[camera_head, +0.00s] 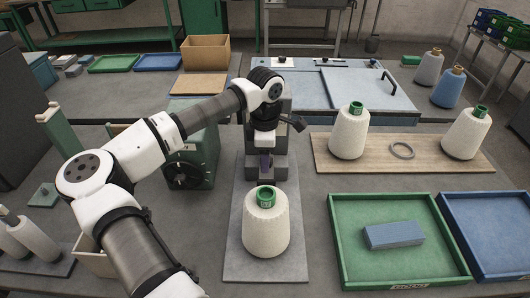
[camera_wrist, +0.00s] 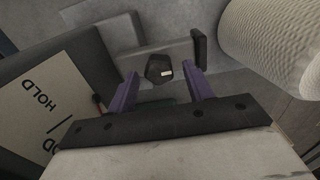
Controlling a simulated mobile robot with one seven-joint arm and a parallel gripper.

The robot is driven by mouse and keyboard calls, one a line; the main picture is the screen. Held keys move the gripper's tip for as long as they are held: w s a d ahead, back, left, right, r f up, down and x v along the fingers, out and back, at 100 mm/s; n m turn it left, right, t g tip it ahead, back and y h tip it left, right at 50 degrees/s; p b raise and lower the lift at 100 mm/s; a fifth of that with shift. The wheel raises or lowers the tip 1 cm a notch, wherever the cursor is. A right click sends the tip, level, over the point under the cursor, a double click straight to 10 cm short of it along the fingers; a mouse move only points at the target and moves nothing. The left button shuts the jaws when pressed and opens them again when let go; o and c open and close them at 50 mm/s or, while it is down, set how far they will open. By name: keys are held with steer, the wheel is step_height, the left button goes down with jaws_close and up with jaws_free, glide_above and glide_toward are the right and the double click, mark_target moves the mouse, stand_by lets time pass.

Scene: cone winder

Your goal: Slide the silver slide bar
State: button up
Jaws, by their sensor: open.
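A silver-grey bar (camera_wrist: 180,50), which looks like the slide bar, shows in the wrist view with a dark faceted knob (camera_wrist: 159,69) on it and a black end plate (camera_wrist: 198,46) at its right. My gripper (camera_wrist: 163,74) is open, its two purple fingers on either side of the knob. I cannot tell whether they touch it. In the head view my gripper (camera_head: 265,162) points down at the grey machine block (camera_head: 252,172) behind the front cone; my arm hides the bar there.
A white yarn cone (camera_head: 265,232) stands close in front of my gripper, and a cone (camera_wrist: 275,38) fills the wrist view's upper right. A green machine box (camera_head: 198,150) stands left. A green tray (camera_head: 345,262) with a blue block (camera_head: 394,235) lies right.

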steer(key=shift+f, duration=0.15)
steer(key=shift+c, duration=0.4)
jaws_close()
